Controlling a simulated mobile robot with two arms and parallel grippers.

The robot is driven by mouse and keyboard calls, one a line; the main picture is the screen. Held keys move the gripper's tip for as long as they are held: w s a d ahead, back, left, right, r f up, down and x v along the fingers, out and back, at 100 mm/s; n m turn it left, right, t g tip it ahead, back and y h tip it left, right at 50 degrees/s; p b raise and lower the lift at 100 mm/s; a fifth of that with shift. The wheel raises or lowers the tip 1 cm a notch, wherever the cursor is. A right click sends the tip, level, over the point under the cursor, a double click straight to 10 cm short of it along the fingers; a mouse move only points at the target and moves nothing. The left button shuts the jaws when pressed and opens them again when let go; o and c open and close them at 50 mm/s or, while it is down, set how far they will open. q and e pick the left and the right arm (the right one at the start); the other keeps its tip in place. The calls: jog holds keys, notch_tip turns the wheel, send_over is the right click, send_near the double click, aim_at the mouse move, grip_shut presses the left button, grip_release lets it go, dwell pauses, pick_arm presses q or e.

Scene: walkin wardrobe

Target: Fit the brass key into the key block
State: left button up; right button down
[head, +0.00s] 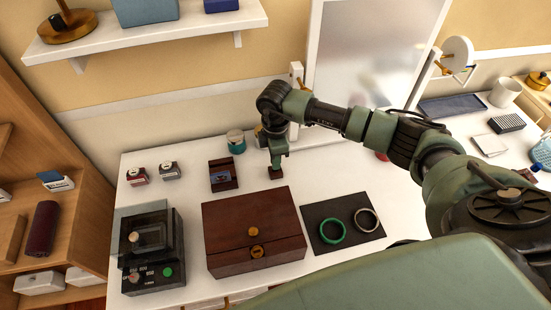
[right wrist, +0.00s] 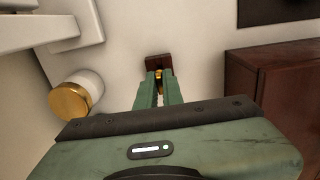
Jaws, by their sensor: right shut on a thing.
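The key block is a small dark reddish-brown block (head: 276,173) on the white tabletop, behind the large wooden box. It also shows in the right wrist view (right wrist: 158,61), just beyond the fingertips. My right gripper (head: 278,158) points down over the block. In the right wrist view its green fingers (right wrist: 159,80) are shut on the brass key (right wrist: 159,75), of which only a small golden part shows between the tips. The key appears at or just above the block; I cannot tell whether it is inside. My left gripper is not in view.
The wooden box (head: 253,237) stands in front of the block. A dark mat (head: 326,236) with green and silver rings lies to its right. A small open box (head: 223,176), a teal jar (head: 236,142) and a mirror (head: 365,60) are nearby. A gold-lidded jar (right wrist: 69,101) stands close.

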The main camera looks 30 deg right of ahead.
jog(key=shift+f+b, duration=0.5)
jog(key=shift+f, duration=0.3)
jog(key=c, duration=1.5)
grip_release()
jog(key=shift+r, duration=0.1)
notch_tip(320, 180, up, 8)
jog(key=shift+f+b, duration=0.2)
jog(key=shift+b, duration=0.4)
